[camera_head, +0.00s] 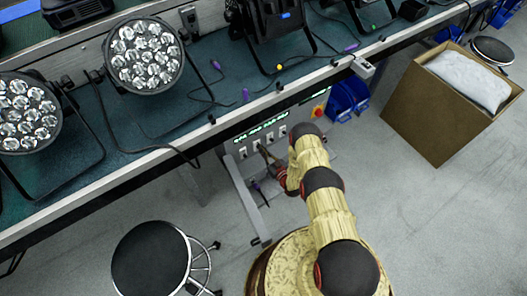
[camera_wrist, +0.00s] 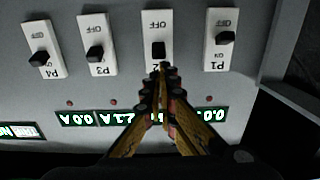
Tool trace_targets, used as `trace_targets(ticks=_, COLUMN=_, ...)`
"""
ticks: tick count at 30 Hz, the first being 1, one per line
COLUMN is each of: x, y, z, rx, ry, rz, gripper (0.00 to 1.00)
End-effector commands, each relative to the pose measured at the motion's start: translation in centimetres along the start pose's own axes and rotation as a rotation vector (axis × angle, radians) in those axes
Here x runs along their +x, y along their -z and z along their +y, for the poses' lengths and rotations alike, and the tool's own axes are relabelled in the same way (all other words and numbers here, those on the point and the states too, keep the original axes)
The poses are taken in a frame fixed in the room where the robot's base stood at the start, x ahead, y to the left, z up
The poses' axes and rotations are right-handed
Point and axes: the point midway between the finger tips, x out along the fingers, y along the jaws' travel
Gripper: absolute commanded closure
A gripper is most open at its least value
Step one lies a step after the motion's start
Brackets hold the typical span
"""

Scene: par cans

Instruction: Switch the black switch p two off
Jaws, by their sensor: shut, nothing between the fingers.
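The black switch P2 (camera_wrist: 158,50) is on a white plate in the wrist view, between P3 and P1. Its knob sits towards the plate's label end, away from the OFF mark. My gripper (camera_wrist: 165,70) is shut and empty, its fingertips just below that knob in the picture and over part of the P2 label. I cannot tell if they touch. In the head view my gripper (camera_head: 264,150) is in front of the switch panel (camera_head: 236,163) under the table.
P1 (camera_wrist: 226,38) has its knob close to its OFF mark; P3 (camera_wrist: 95,54) and P4 (camera_wrist: 40,58) have theirs farther from it. Lit displays (camera_wrist: 75,118) lie below. A red emergency button (camera_head: 318,111), a stool (camera_head: 150,260) and a cardboard box (camera_head: 430,120) are nearby.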

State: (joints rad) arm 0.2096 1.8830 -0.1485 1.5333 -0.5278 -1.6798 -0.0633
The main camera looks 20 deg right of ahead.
Motion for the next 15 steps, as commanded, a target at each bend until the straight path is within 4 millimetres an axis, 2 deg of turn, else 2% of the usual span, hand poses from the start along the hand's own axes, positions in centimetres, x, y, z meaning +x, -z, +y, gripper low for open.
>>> trace_targets(ticks=10, x=1.6, y=-0.1, z=0.0, rx=-0.001, ry=0.000, rz=0.000, gripper=1.00)
trace_targets(ticks=15, x=1.6, y=-0.8, z=0.0, rx=-0.001, ry=-0.001, rz=0.000, gripper=1.00)
